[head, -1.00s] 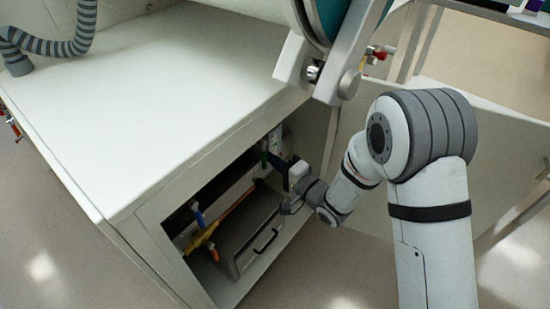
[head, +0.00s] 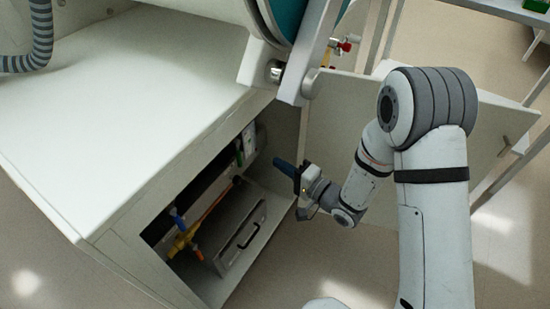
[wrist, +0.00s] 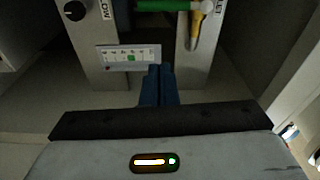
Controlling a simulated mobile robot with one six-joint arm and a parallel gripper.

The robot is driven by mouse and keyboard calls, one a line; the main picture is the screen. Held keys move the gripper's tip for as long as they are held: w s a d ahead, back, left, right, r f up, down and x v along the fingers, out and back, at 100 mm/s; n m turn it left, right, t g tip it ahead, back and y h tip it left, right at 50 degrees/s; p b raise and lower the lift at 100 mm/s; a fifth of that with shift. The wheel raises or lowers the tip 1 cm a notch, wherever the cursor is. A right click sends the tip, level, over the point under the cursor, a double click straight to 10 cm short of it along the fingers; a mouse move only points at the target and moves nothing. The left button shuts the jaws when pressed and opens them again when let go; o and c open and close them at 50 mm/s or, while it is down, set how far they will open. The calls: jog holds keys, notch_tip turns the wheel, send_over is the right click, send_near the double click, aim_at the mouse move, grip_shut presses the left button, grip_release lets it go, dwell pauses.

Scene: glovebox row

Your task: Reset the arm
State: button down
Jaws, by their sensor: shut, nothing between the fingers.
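My gripper (head: 285,168) is at the end of my white arm, just in front of the open cabinet's right side in the head view. Its blue fingers point left toward the cabinet opening. In the wrist view the gripper (wrist: 158,72) has its two blue fingers together with nothing between them. Beyond the fingertips are a panel with a small label plate (wrist: 128,55) and a green indicator, a black knob (wrist: 74,11), a yellow handle (wrist: 197,28) and a green bar (wrist: 162,5).
The cabinet (head: 110,100) has its door (head: 400,135) swung open to the right, behind my arm. Inside are a grey case (head: 238,240) with a black handle, and yellow piping with a blue valve handle (head: 177,218). A teal-ringed port hangs above. Bare floor lies in front.

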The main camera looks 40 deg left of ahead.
dwell(0.5)
jog(key=w+d+r+t+h+p, duration=0.75)
jog(key=w+d+r+p, duration=0.25)
jog(key=w+d+r, duration=0.5)
jog(key=w+d+r+h+p, duration=0.2)
jog(key=d+r+h+p, duration=0.3)
jog(key=d+r, duration=0.3)
jog(key=s+d+r+g+h+p, duration=0.1)
jog(key=s+d+r+h+p, duration=0.25)
jog(key=d+r, duration=0.4)
jog(key=s+d+r+g+h+p, duration=0.1)
jog(key=s+d+r+h+p, duration=0.1)
jog(key=s+d+r+p, duration=0.5)
jog(key=s+d+r+g+p, duration=0.1)
jog(key=s+d+r+g, duration=0.1)
jog(key=s, duration=0.4)
jog(key=s+d+r+g+p, duration=0.2)
jog(key=s+d+r, duration=0.3)
jog(key=d, duration=0.1)
jog(key=shift+s, duration=0.4)
